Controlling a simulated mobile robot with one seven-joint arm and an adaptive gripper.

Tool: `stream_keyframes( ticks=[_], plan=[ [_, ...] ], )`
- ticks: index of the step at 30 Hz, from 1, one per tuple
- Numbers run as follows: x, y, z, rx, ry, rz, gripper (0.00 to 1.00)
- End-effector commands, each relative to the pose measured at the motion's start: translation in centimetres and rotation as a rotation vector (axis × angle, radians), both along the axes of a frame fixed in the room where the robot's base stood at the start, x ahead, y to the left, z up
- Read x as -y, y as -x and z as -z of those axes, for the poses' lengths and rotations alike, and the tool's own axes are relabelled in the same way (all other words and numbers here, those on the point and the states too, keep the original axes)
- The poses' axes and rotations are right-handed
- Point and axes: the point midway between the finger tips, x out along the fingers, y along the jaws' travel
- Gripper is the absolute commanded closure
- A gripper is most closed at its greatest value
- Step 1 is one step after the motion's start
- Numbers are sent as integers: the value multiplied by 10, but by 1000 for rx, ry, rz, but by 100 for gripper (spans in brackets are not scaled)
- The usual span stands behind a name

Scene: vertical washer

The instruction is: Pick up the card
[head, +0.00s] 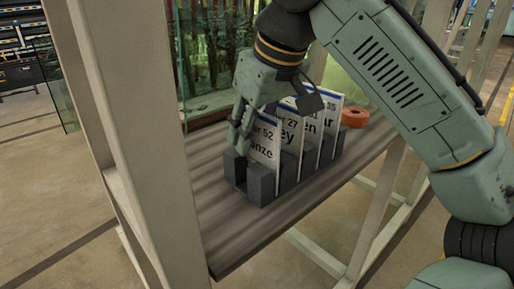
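Several white cards with blue top bands stand upright in a dark grey slotted rack (260,188) in the head view. The nearest card (264,150) reads "52" and "onze". Behind it stand a card (290,137) reading "27" and further cards, partly hidden by it and by my arm. My gripper (239,145) points down at the left edge of the nearest card, just above the rack's front left block. Its fingers look close together, but I cannot tell whether they are around the card, touching it or only beside it.
The rack stands on a grey-brown shelf (225,225), with bare room in front. An orange ring (355,117) lies behind the cards. A pale frame post (150,150) rises close on the left. A glass panel (207,50) stands behind my gripper.

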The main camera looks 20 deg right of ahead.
Motion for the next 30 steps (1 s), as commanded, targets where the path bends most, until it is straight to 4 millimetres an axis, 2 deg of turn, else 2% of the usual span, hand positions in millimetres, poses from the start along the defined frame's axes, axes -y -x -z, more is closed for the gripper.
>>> stream_keyframes(
  ticks=[2, 15, 30],
  plan=[
    [0, 0, 0, 0, 0, 0, 72],
    [0, 0, 0, 0, 0, 0, 100],
    [0, 0, 0, 1, 0, 0, 100]
  ],
)
